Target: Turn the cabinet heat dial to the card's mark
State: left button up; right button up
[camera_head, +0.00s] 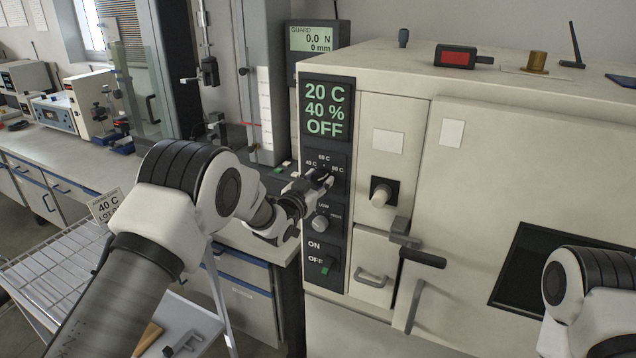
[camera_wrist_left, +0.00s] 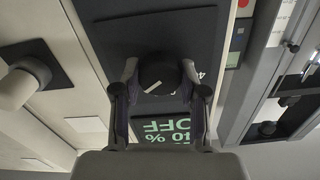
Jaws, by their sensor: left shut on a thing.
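The heat dial (camera_wrist_left: 157,72) is a round black knob with a white pointer line, seen upside down in the left wrist view. Its line slants toward the picture's lower left. My left gripper (camera_wrist_left: 160,88) is shut on the dial, one finger at each side. In the head view my left gripper (camera_head: 318,180) covers most of the dial, below the 40 C, 60 C and 80 C marks. The card (camera_head: 106,205) reads 40 C and stands at the left, partly behind my left arm. My right gripper is out of view.
The cabinet display (camera_head: 326,108) reads 20 C, 40 % and OFF. A smaller LOW/HIGH knob (camera_head: 321,223) and a green ON/OFF switch (camera_head: 327,265) sit below the dial. A door handle (camera_head: 422,257) sticks out to the right. A wire rack (camera_head: 55,262) stands at the left.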

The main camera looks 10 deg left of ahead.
pick_arm(q)
jog(key=shift+f+n+b, duration=0.1)
jog(key=shift+n+b, duration=0.4)
jog(key=shift+n, duration=0.6)
jog(key=n, duration=0.2)
jog(key=shift+n+b, duration=0.3)
jog(key=shift+b, duration=0.1)
jog(key=n, duration=1.1)
jog(key=shift+n, duration=0.4)
jog(key=n+p, duration=0.1)
jog(key=n, duration=0.5)
jog(key=o, duration=1.1)
jog(key=shift+a, duration=0.1)
jog(key=shift+o, duration=0.2)
jog(key=shift+s, duration=0.15)
